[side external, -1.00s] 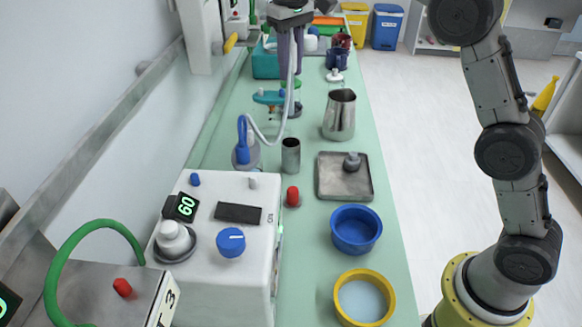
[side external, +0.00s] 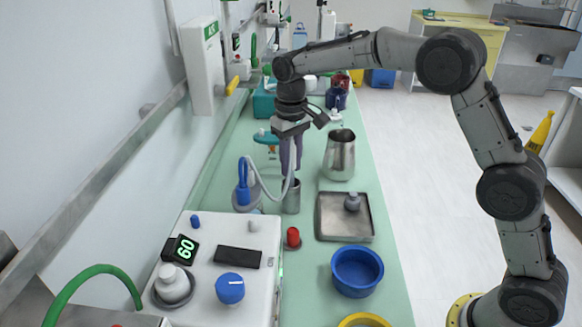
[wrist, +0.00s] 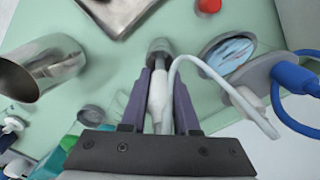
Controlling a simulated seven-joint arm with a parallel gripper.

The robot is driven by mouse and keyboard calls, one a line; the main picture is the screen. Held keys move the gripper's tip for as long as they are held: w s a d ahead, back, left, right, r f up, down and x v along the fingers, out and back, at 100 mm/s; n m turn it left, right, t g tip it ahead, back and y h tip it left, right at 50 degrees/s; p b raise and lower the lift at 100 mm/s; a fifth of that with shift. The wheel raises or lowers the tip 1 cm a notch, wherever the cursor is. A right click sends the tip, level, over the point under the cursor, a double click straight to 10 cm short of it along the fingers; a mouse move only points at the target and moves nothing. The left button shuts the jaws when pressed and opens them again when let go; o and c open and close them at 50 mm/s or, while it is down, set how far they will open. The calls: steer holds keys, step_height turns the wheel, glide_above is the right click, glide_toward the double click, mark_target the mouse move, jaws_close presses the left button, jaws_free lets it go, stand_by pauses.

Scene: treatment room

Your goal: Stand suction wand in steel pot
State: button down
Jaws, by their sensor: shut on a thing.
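My gripper (side external: 291,160) points down over the counter and is shut on the white suction wand (wrist: 158,95). The wand is roughly upright, and its white hose loops away to a blue-topped fitting (side external: 243,185). The small steel pot (side external: 291,200) stands on the green counter directly below my gripper. It also shows at the fingertips in the wrist view (wrist: 160,46). The wand's lower end is at the pot's mouth. I cannot tell how far inside it is.
A steel jug (side external: 339,158) stands behind and right of the pot. A grey tray (side external: 343,232) with a small weight (side external: 352,201) lies to the right. A white machine (side external: 225,285) and a red-capped item (side external: 293,237) are in front. A blue bowl (side external: 357,270) is front right.

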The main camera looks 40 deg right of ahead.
steer(key=shift+f, duration=0.8)
steer(key=c, duration=0.7)
jaws_free()
steer(key=shift+o, duration=0.2)
